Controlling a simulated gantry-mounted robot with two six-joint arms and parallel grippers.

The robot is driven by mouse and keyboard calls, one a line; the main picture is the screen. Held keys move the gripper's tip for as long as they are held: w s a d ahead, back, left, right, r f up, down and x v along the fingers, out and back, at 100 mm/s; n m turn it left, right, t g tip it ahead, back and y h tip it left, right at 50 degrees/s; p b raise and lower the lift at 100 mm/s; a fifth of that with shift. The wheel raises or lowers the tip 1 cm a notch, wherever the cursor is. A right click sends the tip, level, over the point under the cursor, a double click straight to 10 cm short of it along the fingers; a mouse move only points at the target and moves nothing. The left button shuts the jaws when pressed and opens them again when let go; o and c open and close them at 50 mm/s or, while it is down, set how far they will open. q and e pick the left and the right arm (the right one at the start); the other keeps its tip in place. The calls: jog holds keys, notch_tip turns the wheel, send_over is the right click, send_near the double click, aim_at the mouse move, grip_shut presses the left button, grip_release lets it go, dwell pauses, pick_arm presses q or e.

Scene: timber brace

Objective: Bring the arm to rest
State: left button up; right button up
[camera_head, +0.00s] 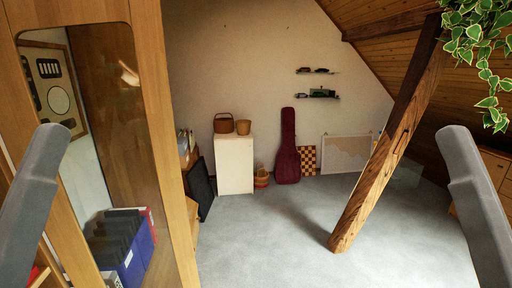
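A grey link of my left arm stands at the left edge, in front of a tall wooden cabinet (178,130) with a glass door. A grey link of my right arm rises at the right edge. Both links are tilted, with rounded upper ends. Neither gripper shows, so I cannot see whether they hold anything. A slanted timber brace (385,145) runs from the sloped ceiling down to the grey floor (275,240), to the left of my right arm link. The right link appears apart from it in the picture.
A hanging plant (480,45) is above my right arm. Blue binders (128,265) sit in the cabinet. A white cabinet (234,165), a red guitar case (288,150) and a checkered board (306,160) stand along the back wall. The middle of the floor is clear.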

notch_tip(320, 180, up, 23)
jog(key=p, duration=2)
jog(key=shift+p, duration=0.4)
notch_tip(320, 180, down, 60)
jog(key=b, duration=6)
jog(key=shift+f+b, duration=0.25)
jog(key=shift+b, duration=0.1)
